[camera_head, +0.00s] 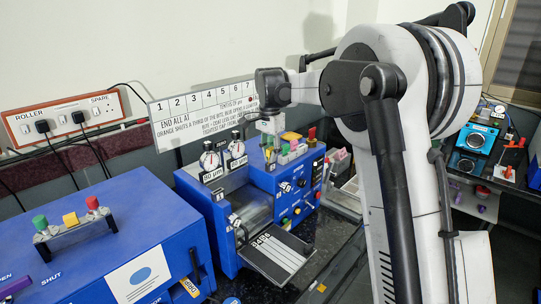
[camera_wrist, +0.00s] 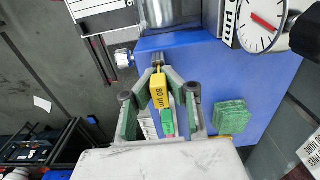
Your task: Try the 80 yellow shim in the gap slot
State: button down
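The yellow shim (camera_wrist: 159,92), marked 80 µm, lies between the fingers of my gripper (camera_wrist: 158,65) in the wrist view. The fingers close in on both sides of it, and its narrow end points up the picture. A green shim (camera_wrist: 167,122) shows just below it. In the head view my gripper (camera_head: 269,133) hangs over the blue roller machine (camera_head: 262,182), just right of the two dial gauges. My arm crosses the right half of that view. I cannot make out the gap slot for certain.
Dial gauges (camera_head: 212,160) stand left of my gripper, close to it. Coloured shims (camera_head: 291,148) sit on the machine top at its right. A metal roller (camera_head: 255,208) and a striped plate (camera_head: 279,256) lie in front. Another blue machine (camera_head: 110,252) fills the lower left.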

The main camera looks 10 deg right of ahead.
jog(key=shift+f, duration=0.3)
jog(key=c, duration=1.8)
grip_release()
jog(key=shift+c, duration=0.2)
jog(key=shift+r, duration=0.1)
